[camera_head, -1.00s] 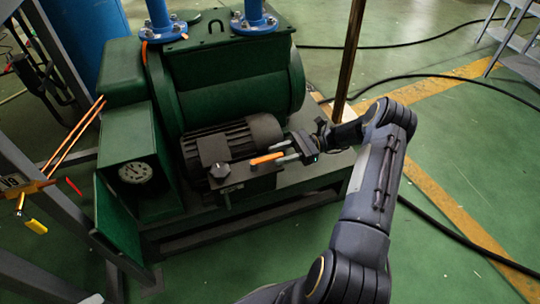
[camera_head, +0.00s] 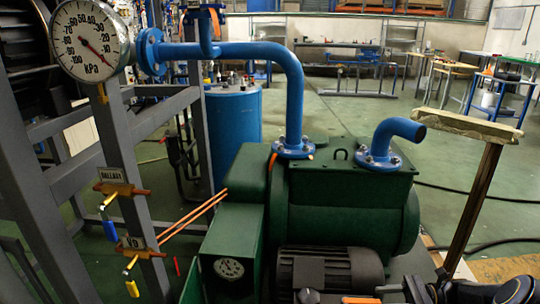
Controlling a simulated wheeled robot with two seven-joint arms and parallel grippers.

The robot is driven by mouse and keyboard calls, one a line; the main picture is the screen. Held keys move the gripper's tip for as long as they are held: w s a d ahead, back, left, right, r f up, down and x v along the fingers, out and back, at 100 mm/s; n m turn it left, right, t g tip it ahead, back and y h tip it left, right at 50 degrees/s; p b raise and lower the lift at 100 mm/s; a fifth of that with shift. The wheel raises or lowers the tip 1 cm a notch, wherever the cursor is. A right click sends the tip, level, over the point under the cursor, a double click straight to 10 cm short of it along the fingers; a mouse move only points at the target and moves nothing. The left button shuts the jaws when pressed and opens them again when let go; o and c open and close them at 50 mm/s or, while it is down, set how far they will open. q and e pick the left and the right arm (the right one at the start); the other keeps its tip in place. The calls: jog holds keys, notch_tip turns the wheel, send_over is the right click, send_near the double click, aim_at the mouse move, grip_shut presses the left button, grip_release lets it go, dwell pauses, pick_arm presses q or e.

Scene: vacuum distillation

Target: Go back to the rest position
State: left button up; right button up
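My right gripper (camera_head: 402,290) shows at the bottom edge, just right of the dark ribbed motor (camera_head: 328,271). Its fingers are mostly cut off by the frame edge, so I cannot tell whether they are open. An orange handle (camera_head: 360,300) lies just left of the fingertips, partly cut off; a gap or contact cannot be made out. Part of my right arm shows at the bottom right corner. My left gripper is not in view.
A green pump (camera_head: 345,210) with blue pipes stands in the middle. A brown post (camera_head: 470,210) stands at right. Green floor is open behind; benches stand farther back.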

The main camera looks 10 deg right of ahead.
jog(key=s+a+r+n+g+h, duration=0.1)
jog(key=s+a+r+n+h, duration=0.3)
jog(key=r, duration=0.3)
jog(key=s+a+r+n+g+h, duration=0.2)
jog(key=s+a+r+n+h, duration=0.15)
jog(key=a+r, duration=0.35)
jog(key=s+a+r+n+t+h, duration=0.1)
jog(key=s+a+n+t+h, duration=0.2)
jog(key=s+n, duration=0.35)
jog(key=s+a+r+n+t+h, duration=0.1)
jog(key=s+a+n+t+h, duration=0.2)
jog(key=s, duration=0.6)
notch_tip(320, 180, up, 28)
jog(key=p, duration=2.8)
jog(key=shift+d+r+n+p, duration=0.2)
jog(key=shift+n+p, duration=0.1)
jog(key=shift+n, duration=0.1)
